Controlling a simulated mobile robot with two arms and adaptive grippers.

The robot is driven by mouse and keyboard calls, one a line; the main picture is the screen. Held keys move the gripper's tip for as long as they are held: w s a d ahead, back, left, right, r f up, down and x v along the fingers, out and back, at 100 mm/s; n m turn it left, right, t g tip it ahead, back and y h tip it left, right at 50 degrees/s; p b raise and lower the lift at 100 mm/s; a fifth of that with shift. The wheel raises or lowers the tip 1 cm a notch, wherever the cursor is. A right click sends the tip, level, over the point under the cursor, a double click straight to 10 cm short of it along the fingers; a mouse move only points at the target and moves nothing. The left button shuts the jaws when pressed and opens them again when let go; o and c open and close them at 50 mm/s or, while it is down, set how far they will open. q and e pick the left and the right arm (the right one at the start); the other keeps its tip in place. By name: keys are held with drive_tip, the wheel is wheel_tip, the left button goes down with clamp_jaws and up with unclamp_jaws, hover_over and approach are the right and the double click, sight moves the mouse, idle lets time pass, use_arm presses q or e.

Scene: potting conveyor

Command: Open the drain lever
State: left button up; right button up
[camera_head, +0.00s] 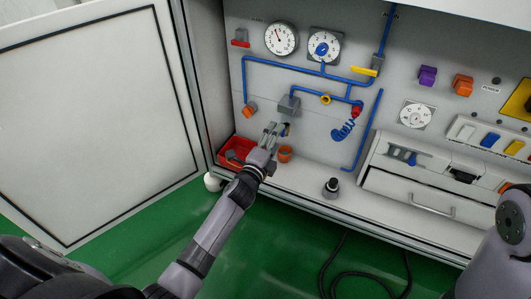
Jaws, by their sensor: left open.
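My left gripper (275,131) is open in front of the grey panel, just below a grey block (289,104) on the blue pipework. I cannot tell whether it touches anything. An orange fitting (250,110) sits at the lower end of the left blue pipe, up and left of the gripper. A yellow lever (364,71) lies nearly level on the pipe at upper right, and a red handle (240,40) is at upper left. No readable label shows which one is the drain lever. My right arm shows at the right edge; its gripper is out of view.
A red bin (236,152) and an orange pot (285,154) stand on the ledge by my left gripper. A black-and-grey knob (332,187) is on the ledge further right. A white drawer unit (420,195) stands at right. An open cabinet door (95,120) is at left.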

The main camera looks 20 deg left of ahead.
use_arm(q)
drive_tip(key=s, duration=0.9)
drive_tip(key=shift+s+a, duration=0.2)
drive_tip(key=shift+s, duration=0.15)
